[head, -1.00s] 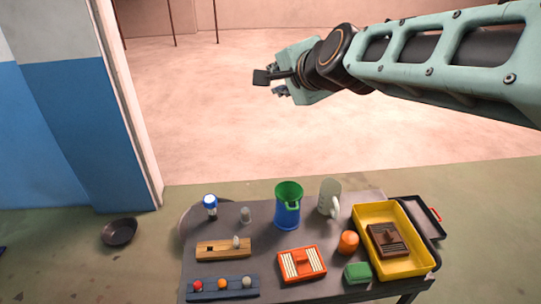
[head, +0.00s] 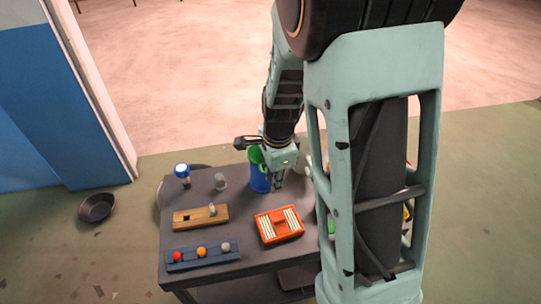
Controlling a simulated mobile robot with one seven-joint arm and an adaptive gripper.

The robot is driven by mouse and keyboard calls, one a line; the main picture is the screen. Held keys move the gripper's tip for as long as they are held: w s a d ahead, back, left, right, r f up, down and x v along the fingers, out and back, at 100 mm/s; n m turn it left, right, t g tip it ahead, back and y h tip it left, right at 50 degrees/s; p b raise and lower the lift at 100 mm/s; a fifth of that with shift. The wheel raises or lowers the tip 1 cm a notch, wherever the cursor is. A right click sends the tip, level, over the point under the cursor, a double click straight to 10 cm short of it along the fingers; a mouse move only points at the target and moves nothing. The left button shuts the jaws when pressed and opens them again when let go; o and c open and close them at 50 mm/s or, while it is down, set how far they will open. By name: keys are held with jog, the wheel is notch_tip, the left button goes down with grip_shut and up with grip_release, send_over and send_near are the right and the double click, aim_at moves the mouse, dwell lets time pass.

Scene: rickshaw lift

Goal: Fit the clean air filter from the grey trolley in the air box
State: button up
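The clean air filter (head: 279,226), an orange-red frame with white pleats and a raised middle grip, lies flat on the grey trolley (head: 228,270). My gripper (head: 279,183) points down behind the filter, apart from it, in front of the blue and green jug. Its fingers are small and partly merged with the background, so I cannot tell whether they are open or shut. Nothing is visibly held. My arm hides the right part of the trolley. I cannot make out the air box in this view.
A blue and green jug (head: 259,174) stands behind the filter. A wooden block (head: 195,217) and a blue rack with coloured balls (head: 203,256) lie left of it. A blue-capped bottle (head: 182,173) stands at the back left. A dark pan (head: 97,207) is on the floor.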

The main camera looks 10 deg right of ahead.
jog(key=g, duration=0.2)
send_over(279, 219)
notch_tip(279, 219, down, 3)
notch_tip(279, 219, down, 9)
jog(key=b, duration=0.8)
jog(key=shift+f, duration=0.2)
jog(key=shift+c, duration=0.3)
grip_shut()
jog(key=shift+r, duration=0.1)
jog(key=shift+r+p, duration=3.25)
jog(key=shift+r, duration=0.25)
